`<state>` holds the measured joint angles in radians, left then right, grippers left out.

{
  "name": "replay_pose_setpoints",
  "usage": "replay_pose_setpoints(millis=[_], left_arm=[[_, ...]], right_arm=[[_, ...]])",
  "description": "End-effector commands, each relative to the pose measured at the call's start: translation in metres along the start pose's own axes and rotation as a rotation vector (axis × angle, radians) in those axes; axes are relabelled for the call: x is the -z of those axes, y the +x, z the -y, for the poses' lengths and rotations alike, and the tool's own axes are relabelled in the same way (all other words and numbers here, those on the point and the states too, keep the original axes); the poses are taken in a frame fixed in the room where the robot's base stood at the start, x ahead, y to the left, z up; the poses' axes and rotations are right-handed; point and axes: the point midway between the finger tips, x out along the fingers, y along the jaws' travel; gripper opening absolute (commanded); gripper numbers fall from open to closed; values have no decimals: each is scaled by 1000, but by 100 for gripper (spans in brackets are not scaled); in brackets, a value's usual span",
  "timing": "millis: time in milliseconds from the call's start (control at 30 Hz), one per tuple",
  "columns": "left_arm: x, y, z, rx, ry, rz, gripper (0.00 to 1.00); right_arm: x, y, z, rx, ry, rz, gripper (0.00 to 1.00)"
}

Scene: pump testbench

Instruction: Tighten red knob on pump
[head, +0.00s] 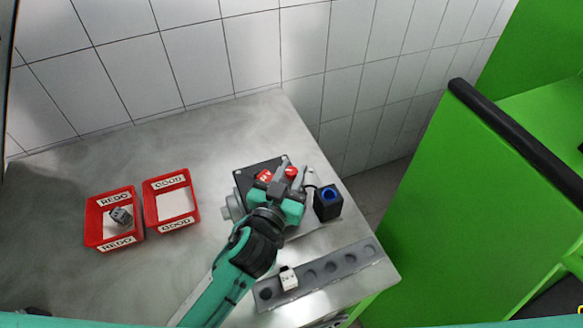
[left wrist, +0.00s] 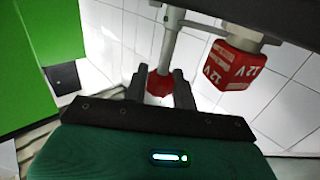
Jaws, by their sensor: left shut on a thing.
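The red knob (left wrist: 158,86) sits at the end of a grey pipe in the left wrist view, between the two dark fingers of my left gripper (left wrist: 160,88). The fingers are shut on it. In the head view my left gripper (head: 282,188) reaches over the pump testbench (head: 250,166) from the front and hides much of it. A red block marked 12 V (left wrist: 235,66) stands beside the knob, apart from the fingers. My right gripper is in neither view.
A black box with a blue ring (head: 328,203) stands right of the bench. A grey rack (head: 333,266) with holes and one white piece (head: 289,278) lies in front. Red trays marked REDO (head: 92,224), holding a grey part (head: 121,216), and GOOD (head: 152,207), empty, are left.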

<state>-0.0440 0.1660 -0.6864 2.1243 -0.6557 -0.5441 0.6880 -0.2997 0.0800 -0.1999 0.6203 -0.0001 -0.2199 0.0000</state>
Motion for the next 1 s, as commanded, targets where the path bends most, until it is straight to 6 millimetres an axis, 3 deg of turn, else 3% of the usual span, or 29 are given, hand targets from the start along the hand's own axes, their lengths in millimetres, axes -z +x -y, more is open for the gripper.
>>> replay_pose_setpoints(millis=[567, 600, 667, 1000], left_arm=[[1, 0, 0, -34, 0, -2, 4], [1, 0, 0, -34, 0, -2, 35], [1, 0, 0, -33, 0, -2, 46], [0, -2, 0, -33, 0, -1, 47]], right_arm=[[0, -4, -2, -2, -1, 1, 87], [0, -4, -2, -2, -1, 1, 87], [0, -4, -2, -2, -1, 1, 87], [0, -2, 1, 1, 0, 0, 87]])
